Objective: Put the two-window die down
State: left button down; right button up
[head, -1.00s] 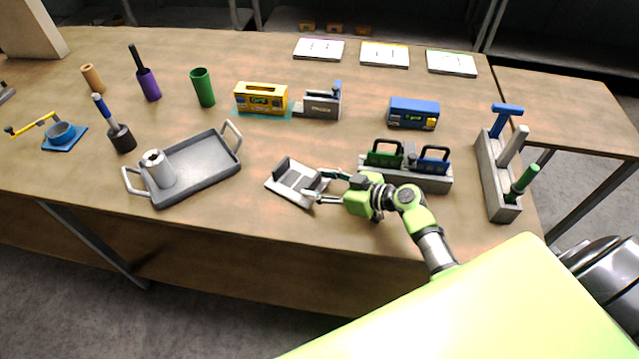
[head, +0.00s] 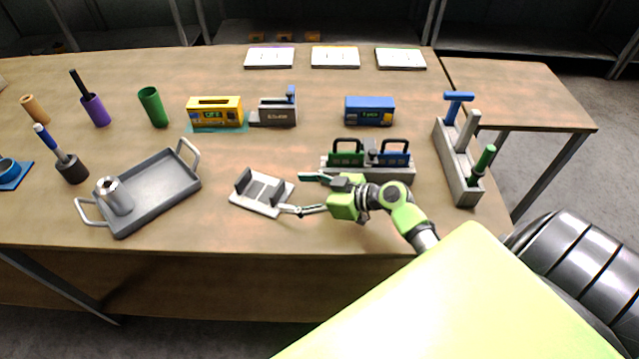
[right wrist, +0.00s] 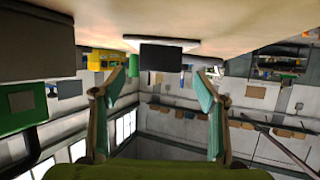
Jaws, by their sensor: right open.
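A light grey plate (head: 278,186) with window-like panels and a dark upright block lies flat on the table in the head view. It looks like the two-window die, though its windows are too small to count surely. In the right wrist view its dark block (right wrist: 168,57) shows upside down ahead, between the fingers. My right gripper (head: 302,193) is open and empty, just right of the plate; its lower fingertip is close to the plate's edge. A green die (head: 346,159) and a blue die (head: 395,159), both with black loop handles, stand in a grey rack (head: 345,173) behind the gripper.
A grey tray (head: 160,195) with a metal cylinder stands left. A yellow box (head: 215,110), a grey press-like device (head: 277,112) and a blue box (head: 370,110) stand behind. A grey tool stand (head: 455,165) is at right. Table in front of the plate is clear.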

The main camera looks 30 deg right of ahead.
jog(key=b+v, duration=0.2)
jog(key=v, duration=0.4)
jog(key=shift+s+d+f, duration=0.1)
jog(key=shift+d+f, duration=0.05)
jog(key=shift+s+d+r, duration=0.25)
jog(key=shift+s+r, duration=0.2)
